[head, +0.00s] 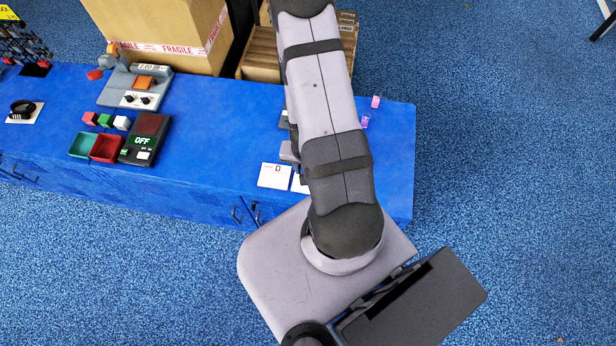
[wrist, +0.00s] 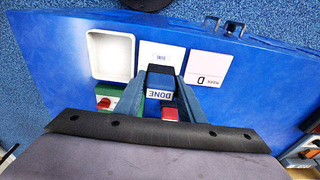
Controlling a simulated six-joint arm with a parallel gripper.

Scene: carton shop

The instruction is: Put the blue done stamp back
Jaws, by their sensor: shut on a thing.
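In the wrist view, the blue done stamp (wrist: 160,82) is between the fingers of my gripper (wrist: 160,90), which is shut on it. Its white DONE label reads upside down in this view. The stamp is over the blue bench top (wrist: 62,85); I cannot tell whether it touches. A white card (wrist: 172,53) lies just beyond the stamp, and a card marked D (wrist: 210,68) lies to its right. In the head view, my arm hides the gripper and the stamp.
A white open tray (wrist: 92,55) stands left of the stamp in the wrist view. A green item (wrist: 106,90) and a red item (wrist: 171,114) are near the fingers.

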